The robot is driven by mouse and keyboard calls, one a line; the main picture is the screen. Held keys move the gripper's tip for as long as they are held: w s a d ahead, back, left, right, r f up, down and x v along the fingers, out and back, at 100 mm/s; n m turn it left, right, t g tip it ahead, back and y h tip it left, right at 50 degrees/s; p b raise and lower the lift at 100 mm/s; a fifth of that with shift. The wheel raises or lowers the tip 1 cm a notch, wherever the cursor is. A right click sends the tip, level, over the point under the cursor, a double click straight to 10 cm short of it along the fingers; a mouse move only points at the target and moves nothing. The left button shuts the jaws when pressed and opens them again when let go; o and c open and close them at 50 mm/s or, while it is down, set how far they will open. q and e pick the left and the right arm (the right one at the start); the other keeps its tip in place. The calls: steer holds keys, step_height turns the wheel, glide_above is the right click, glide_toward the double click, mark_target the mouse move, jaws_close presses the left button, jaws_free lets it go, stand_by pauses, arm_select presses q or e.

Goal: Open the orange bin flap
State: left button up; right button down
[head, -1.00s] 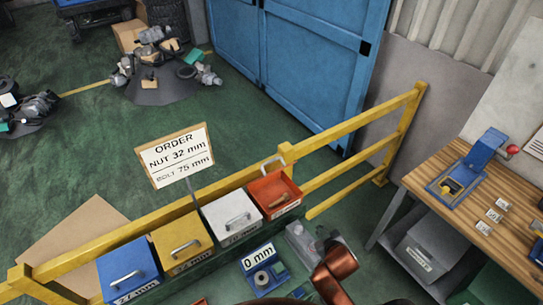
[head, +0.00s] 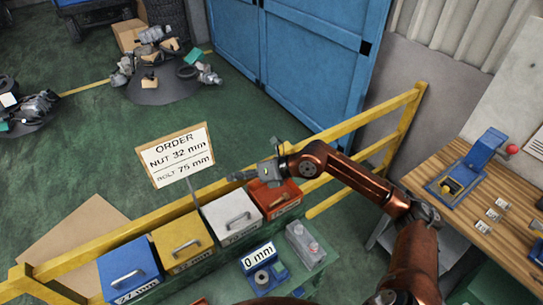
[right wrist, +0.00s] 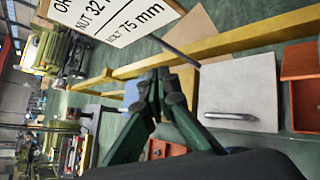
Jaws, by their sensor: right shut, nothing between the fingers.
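The orange bin (head: 291,196) stands at the right end of the bin row. Its flap looks raised, with a small brownish item inside; in the head view my right gripper hides most of the flap. The right wrist view shows the orange flap (right wrist: 301,61) above the bin front (right wrist: 308,105) at the right edge. My right gripper (head: 234,177) is shut and empty, pointing left above the back of the white bin, with its body over the orange flap. In the wrist view its dark fingers (right wrist: 162,78) are together. My left gripper is not in view.
White (head: 228,208), yellow (head: 180,236) and blue (head: 125,262) bins continue the row to the left. A yellow rail (head: 90,261) runs behind them. The order sign (head: 176,155) stands behind the row. A workbench (head: 480,205) is at the right.

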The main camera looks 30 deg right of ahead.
steer(key=w+d+m+h, duration=0.15)
steer(key=d+h, duration=0.25)
steer(key=d, duration=0.5)
steer(key=w+d+n+h, duration=0.1)
steer(key=w+d+h, duration=0.3)
steer(key=d, duration=0.6)
steer(key=shift+m+h, duration=0.25)
steer(key=shift+h, duration=0.05)
steer(key=p+x, duration=0.1)
steer(key=x, duration=0.2)
steer(key=p+x, duration=0.1)
steer(key=x, duration=0.2)
steer(key=s+p+x, duration=0.1)
steer(key=x, duration=0.2)
steer(key=shift+w+a+f, duration=0.15)
steer(key=shift+f, duration=0.35)
